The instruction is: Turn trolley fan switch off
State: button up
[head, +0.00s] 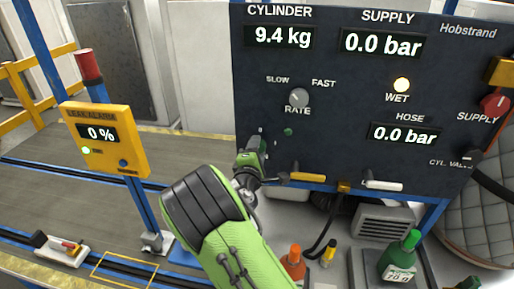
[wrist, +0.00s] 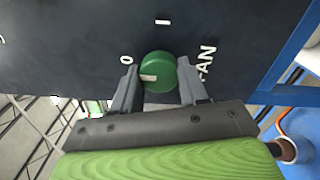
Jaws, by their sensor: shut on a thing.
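The fan switch is a round green knob (wrist: 160,68) on the dark panel (wrist: 60,40), beside the word FAN. Marks 0 and I are printed around it. A pale mark on the knob lies on its left side in the wrist view, roughly toward the 0. My gripper (wrist: 158,74) is shut on the knob, one finger on each side. In the head view my gripper (head: 256,147) is at the lower left of the trolley panel (head: 330,110), and it hides most of the knob and its labels.
The panel carries a rate knob (head: 299,97), a lit WET lamp (head: 401,85) and a red supply knob (head: 494,104). A yellow leak alarm box (head: 105,138) stands left of my arm. Below are a yellow handle (head: 307,177), a white handle (head: 383,185) and bottles.

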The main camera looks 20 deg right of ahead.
dwell(0.4)
jog(key=o, duration=1.1)
jog(key=shift+c, duration=0.2)
jog(key=b+v, duration=0.6)
jog(key=v, duration=0.9)
jog(key=shift+s+a+b, duration=0.3)
jog(key=shift+b, duration=0.05)
